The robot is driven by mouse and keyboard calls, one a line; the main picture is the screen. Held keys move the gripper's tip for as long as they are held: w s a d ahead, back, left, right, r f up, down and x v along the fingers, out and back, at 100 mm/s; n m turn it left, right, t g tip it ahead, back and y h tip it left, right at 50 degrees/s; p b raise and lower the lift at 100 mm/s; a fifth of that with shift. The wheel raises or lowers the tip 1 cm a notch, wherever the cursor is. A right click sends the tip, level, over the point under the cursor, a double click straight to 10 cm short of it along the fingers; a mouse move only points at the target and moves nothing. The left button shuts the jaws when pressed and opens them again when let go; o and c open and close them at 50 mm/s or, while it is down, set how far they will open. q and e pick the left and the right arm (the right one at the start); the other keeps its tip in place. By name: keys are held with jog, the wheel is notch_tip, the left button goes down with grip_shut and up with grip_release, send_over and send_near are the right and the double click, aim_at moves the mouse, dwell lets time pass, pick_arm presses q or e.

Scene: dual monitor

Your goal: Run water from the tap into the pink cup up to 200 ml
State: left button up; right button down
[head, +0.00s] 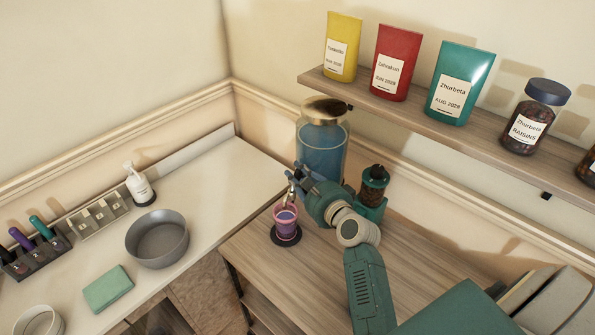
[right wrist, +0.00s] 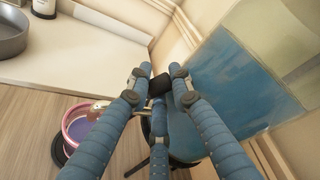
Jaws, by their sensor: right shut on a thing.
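The pink cup (head: 286,222) stands upright on a round black coaster (head: 285,237) at the wooden counter's left end, with bluish-purple liquid showing inside. It also shows in the right wrist view (right wrist: 75,132), left of my fingers. A large blue water dispenser (head: 321,150) with a gold lid stands behind it, and its tap (head: 288,196) is above the cup. My right gripper (head: 298,174) is shut on the tap's black handle, which shows between the blue fingertips in the right wrist view (right wrist: 159,84). I cannot tell the exact water level. My left gripper is not in view.
A green-based jar (head: 373,187) stands right of the dispenser, close to my right arm. A shelf (head: 400,107) with pouches and jars hangs above. The white counter on the left holds a grey bowl (head: 157,240), a soap bottle (head: 138,184) and a green cloth (head: 108,288).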

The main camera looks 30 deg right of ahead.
jog(key=shift+s+a+f, duration=0.15)
jog(key=shift+a+f, duration=0.05)
jog(key=shift+f, duration=0.35)
jog(key=c, duration=1.7)
grip_release()
jog(key=shift+r, duration=0.1)
jog(key=shift+d+r, duration=0.1)
jog(key=shift+r, duration=0.05)
